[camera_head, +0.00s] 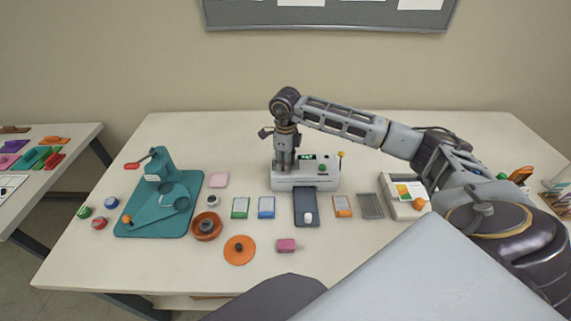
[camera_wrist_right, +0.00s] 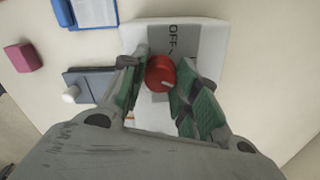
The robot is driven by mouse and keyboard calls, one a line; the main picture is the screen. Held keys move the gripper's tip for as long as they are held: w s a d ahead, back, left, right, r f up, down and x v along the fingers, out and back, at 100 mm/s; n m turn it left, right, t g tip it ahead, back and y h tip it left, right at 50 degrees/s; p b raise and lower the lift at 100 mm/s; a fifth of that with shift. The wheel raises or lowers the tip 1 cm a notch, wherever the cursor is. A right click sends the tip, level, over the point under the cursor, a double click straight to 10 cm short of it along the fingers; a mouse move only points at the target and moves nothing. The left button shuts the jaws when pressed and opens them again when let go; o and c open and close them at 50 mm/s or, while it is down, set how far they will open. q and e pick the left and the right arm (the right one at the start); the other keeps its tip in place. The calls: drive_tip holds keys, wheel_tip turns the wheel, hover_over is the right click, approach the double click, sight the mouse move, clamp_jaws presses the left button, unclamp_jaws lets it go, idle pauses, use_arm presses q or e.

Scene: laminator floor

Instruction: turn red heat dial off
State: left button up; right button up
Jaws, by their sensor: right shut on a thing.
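The white laminator (camera_head: 310,183) stands near the back middle of the table, with a lit green display, a green button and a yellow-tipped lever. In the right wrist view, the red heat dial (camera_wrist_right: 160,73) sits on a grey panel (camera_wrist_right: 184,40) marked OFF. A pale mark on the dial's face points to the lower right, away from the OFF lettering. My right gripper (camera_wrist_right: 163,78) is shut on the dial, a green-padded finger on each side. In the head view, my right gripper (camera_head: 285,160) points down over the laminator's left end and hides the dial. My left gripper is not in view.
A teal press (camera_head: 158,185) stands on the left. A dark tray (camera_head: 306,210) with a white cylinder lies in front of the laminator. Several coloured card packs lie beside it, with a pink block (camera_head: 286,245) nearer. The table's front is mostly clear.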

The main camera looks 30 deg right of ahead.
drive_tip(key=shift+r, duration=0.1)
drive_tip(key=o, duration=0.7)
drive_tip(key=shift+c, duration=0.2)
drive_tip(key=o, duration=0.4)
drive_tip(key=shift+r, duration=0.3)
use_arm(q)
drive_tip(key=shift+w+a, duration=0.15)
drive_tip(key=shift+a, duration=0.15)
use_arm(e)
wheel_tip(320, 180, up, 11)
drive_tip(key=shift+r, duration=0.15)
